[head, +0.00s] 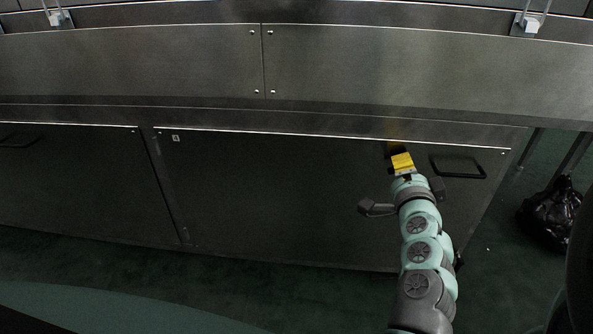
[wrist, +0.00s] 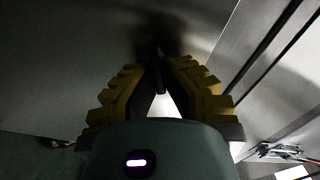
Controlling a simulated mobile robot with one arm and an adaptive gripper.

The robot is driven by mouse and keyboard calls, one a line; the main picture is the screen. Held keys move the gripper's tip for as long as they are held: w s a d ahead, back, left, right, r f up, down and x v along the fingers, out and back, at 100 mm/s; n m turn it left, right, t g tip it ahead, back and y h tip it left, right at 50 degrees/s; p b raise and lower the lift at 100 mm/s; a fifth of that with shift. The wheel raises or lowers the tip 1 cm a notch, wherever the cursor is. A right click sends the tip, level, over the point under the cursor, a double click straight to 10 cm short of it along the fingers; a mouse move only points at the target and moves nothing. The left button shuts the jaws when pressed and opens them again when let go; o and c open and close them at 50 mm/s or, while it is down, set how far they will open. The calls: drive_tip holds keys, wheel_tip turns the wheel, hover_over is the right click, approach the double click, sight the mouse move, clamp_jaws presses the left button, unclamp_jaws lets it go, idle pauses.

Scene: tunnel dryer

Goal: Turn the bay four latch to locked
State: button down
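The bay four panel (head: 270,190) is a dark metal door with a small "4" label (head: 176,138) at its upper left. My gripper (head: 401,161), with yellow fingers, is at the upper right of this panel, left of a black pull handle (head: 458,166). In the wrist view, the fingers of my gripper (wrist: 160,66) come close together around a small dark bar, the latch (wrist: 160,80), against the panel face. The fingers look shut on it. The latch is hidden behind my gripper in the head view, and its turned position is hard to read in the dim light.
Another dark panel (head: 70,180) with a black handle (head: 18,140) is to the left. A metal ledge runs above the panels. A black bag (head: 552,213) lies on the floor at the right. The floor in front is clear.

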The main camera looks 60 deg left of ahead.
drive_tip(key=shift+f+m+b, duration=0.15)
drive_tip(key=shift+m, duration=1)
drive_tip(key=shift+f+m+b, duration=0.15)
drive_tip(key=shift+m, duration=1)
drive_tip(key=c, duration=1.1)
unclamp_jaws()
drive_tip(key=shift+d+r, duration=0.1)
drive_tip(key=shift+v, duration=3.7)
